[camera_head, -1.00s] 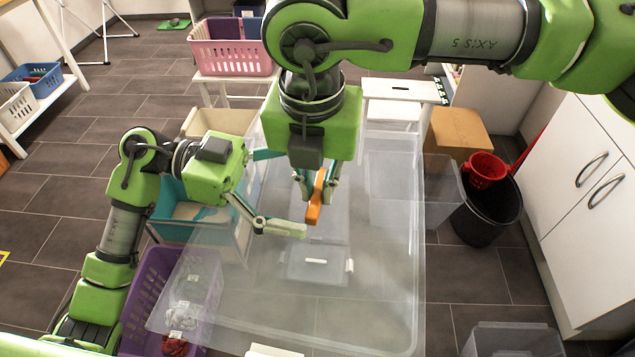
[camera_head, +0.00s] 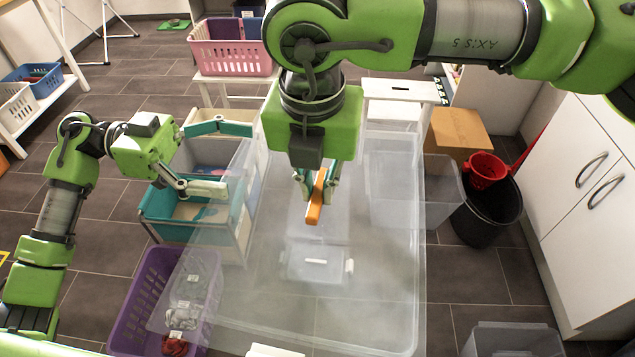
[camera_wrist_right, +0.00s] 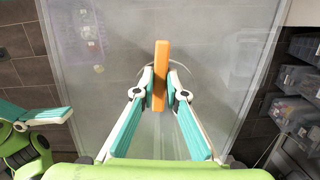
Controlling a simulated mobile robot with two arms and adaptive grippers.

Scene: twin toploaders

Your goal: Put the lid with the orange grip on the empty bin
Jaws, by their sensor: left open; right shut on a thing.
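The lid (camera_head: 375,305) is a large, clear sheet with an orange grip (camera_head: 315,203). My right gripper (camera_head: 314,186) is shut on the orange grip, with a finger on each side. In the right wrist view the grip (camera_wrist_right: 161,75) stands between the fingertips, and the clear lid (camera_wrist_right: 220,60) spreads beyond them. My left gripper (camera_head: 238,160) is open and empty, left of the lid, above a teal-sided bin (camera_head: 165,235) that has things inside. A clear bin (camera_head: 440,185) is at the right. I cannot tell for sure which bin is the empty one.
A purple basket (camera_head: 128,318) with bundles stands at the lower left. A latched clear box (camera_head: 315,264) shows through the lid. A pink basket (camera_head: 231,55) is at the back. A black bucket (camera_head: 487,215) with a red one (camera_head: 485,168) and white cabinets (camera_head: 590,210) are right.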

